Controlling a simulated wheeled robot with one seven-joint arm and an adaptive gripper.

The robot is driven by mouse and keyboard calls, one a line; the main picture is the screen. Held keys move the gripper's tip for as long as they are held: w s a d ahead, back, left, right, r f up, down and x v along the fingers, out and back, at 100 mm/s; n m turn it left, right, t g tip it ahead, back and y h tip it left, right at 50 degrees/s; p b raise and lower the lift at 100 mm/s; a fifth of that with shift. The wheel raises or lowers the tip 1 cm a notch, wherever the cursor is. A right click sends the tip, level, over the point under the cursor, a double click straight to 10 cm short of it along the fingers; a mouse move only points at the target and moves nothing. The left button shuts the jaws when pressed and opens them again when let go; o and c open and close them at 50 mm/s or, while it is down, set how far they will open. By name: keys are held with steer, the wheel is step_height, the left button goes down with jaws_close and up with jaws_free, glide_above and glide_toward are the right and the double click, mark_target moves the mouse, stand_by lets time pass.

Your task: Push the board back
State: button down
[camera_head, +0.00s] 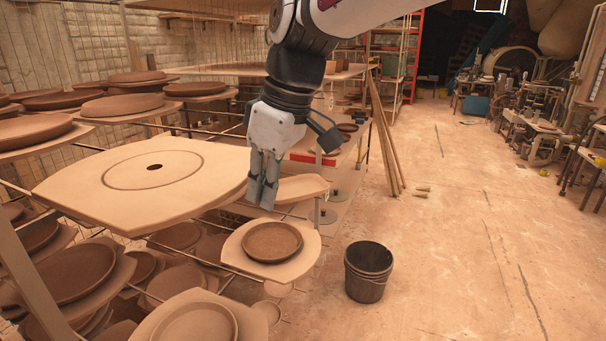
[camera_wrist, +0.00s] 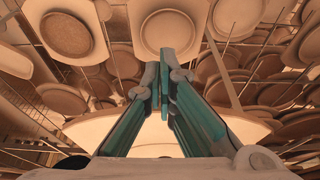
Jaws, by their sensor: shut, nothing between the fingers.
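A large pale board (camera_head: 95,190) with rounded corners lies on the rack at the left in the head view. It has a ring mark and a small dark hole, and nothing stands on it. Its right part juts out from the rack. My gripper (camera_head: 263,200) points down just beside the board's right end, fingers together and empty. I cannot tell whether the fingertips touch the board's edge. In the wrist view the closed fingers (camera_wrist: 164,85) are in the middle, with a pale board edge (camera_wrist: 245,127) behind them that seems to be this board.
Below, a smaller board (camera_head: 232,247) carries a brown plate (camera_head: 272,241). Thin metal rods support the boards, and several plates fill the shelves at left. A dark bucket (camera_head: 368,272) stands on the floor. Wooden poles (camera_head: 385,140) lean behind.

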mark_target(201, 173)
steer(key=shift+w+a, duration=0.2)
steer(key=shift+a, duration=0.2)
steer(key=w+a, duration=0.1)
steer(key=a, duration=0.2)
steer(key=w+a, duration=0.1)
steer(key=a, duration=0.3)
steer(key=w+a, duration=0.1)
steer(key=a, duration=0.3)
steer(key=shift+w, duration=0.35)
steer(key=shift+d, duration=0.1)
